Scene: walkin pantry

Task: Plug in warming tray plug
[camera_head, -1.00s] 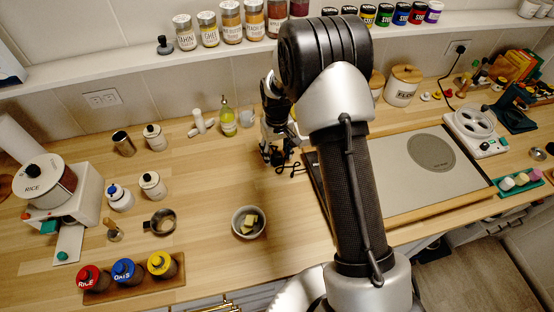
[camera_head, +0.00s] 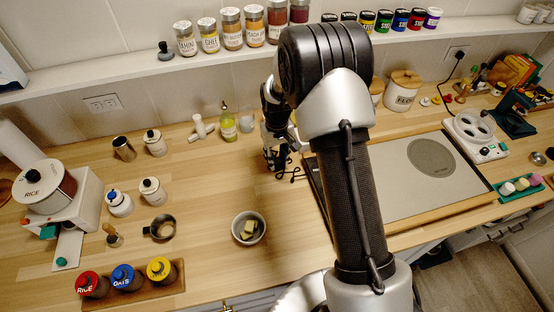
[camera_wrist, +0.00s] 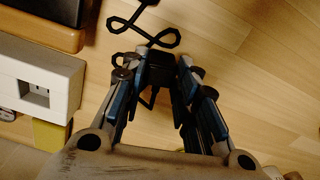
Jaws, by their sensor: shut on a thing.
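My gripper (camera_wrist: 158,75) is shut on a black plug (camera_wrist: 159,68), held between its two fingertips in the wrist view. A thin black cord (camera_wrist: 150,36) makes loops on the counter beyond the fingertips. The cord (camera_head: 292,176) also shows below my gripper (camera_head: 276,158) in the head view. A white box with a socket (camera_wrist: 37,92) lies left of the gripper in the wrist view, apart from the plug. What may be the warming tray, a flat grey panel with a round dark patch (camera_head: 408,180), is right of my arm. The plug's prongs cannot be made out.
A bowl with yellow pieces (camera_head: 248,239) is left of my arm. A green-tinted bottle (camera_head: 228,127) stands behind. A wall outlet (camera_head: 101,104) is at the back left. A dark, brown-edged object (camera_wrist: 42,25) sits above the socket box. Wooden counter (camera_head: 195,190) is bare at centre left.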

